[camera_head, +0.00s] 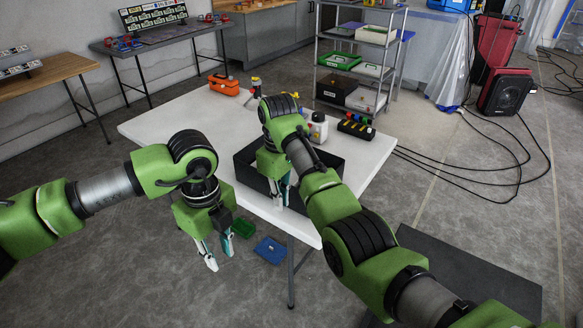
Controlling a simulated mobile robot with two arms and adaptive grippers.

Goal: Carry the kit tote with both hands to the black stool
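The black, open-topped kit tote (247,173) sits at the near edge of the white table (170,118), partly hidden by my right arm. My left gripper (219,252) hangs in front of the table, left of and apart from the tote, with its fingers spread and nothing between them. My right gripper (281,193) points down at the tote's near side. Its fingers are close to the tote wall; whether they pinch it cannot be told. A flat black surface (480,275) at the lower right may be the black stool; my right arm covers part of it.
An orange toolbox (224,84), a white bottle (318,128) and a black rack with coloured caps (356,126) stand on the table. Small green (243,228) and blue (270,250) trays lie below the table edge. Cables (480,165) run across the floor at right.

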